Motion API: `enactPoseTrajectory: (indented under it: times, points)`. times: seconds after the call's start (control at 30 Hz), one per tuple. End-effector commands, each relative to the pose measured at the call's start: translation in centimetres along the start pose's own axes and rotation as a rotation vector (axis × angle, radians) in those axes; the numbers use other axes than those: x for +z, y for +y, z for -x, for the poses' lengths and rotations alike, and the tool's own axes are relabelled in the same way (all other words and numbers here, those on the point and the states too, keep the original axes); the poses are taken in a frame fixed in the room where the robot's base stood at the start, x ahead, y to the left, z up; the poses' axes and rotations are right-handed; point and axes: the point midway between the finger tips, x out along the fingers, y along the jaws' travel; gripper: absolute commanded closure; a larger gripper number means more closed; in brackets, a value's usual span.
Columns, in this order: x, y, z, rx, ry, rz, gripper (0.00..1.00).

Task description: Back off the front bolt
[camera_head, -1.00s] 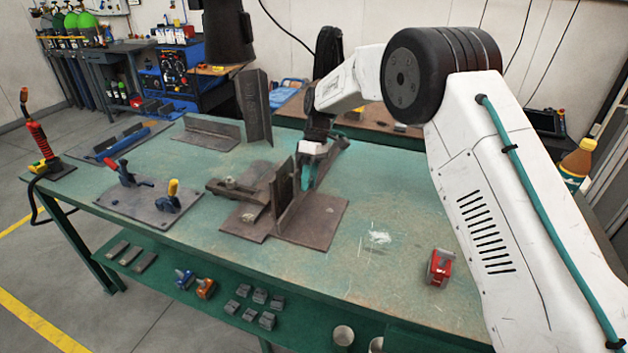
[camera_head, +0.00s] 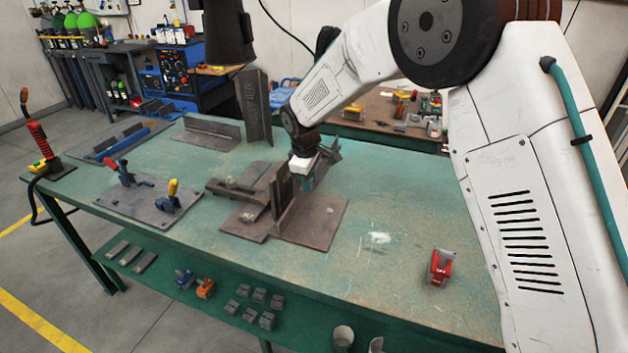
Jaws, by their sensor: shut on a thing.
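My gripper (camera_head: 306,178), with teal fingers below a white body, is just right of an upright dark steel plate (camera_head: 281,193). It is shut on a dark piece (camera_head: 333,152) that shows partly behind it. The fingertips and their contact are too small and hidden to make out. The upright plate stands on a flat steel base plate (camera_head: 318,222). Left of it lies a dark clamp bar (camera_head: 236,190) with a small fastener on top. A small pale nub (camera_head: 249,216) sits on the plate nearer the front. I cannot tell for certain which of these is the front bolt.
The green table (camera_head: 395,255) is clear at its front right, apart from a red block (camera_head: 440,266). A plate with toggle clamps (camera_head: 150,203) lies left. A tall angle piece (camera_head: 253,105) stands behind. Small blocks and cups sit on the lower shelf (camera_head: 220,295).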

Motion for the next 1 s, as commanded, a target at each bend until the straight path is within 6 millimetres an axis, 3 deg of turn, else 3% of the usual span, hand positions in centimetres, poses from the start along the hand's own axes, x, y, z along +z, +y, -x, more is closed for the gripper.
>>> enactPoseTrajectory:
  times: [0.7,1.0]
  points:
    - [0.14,-0.16,-0.21,0.511,-0.008,0.003,0.85]
    - [0.02,-0.05,-0.11,0.559,-0.001,0.001,0.85]
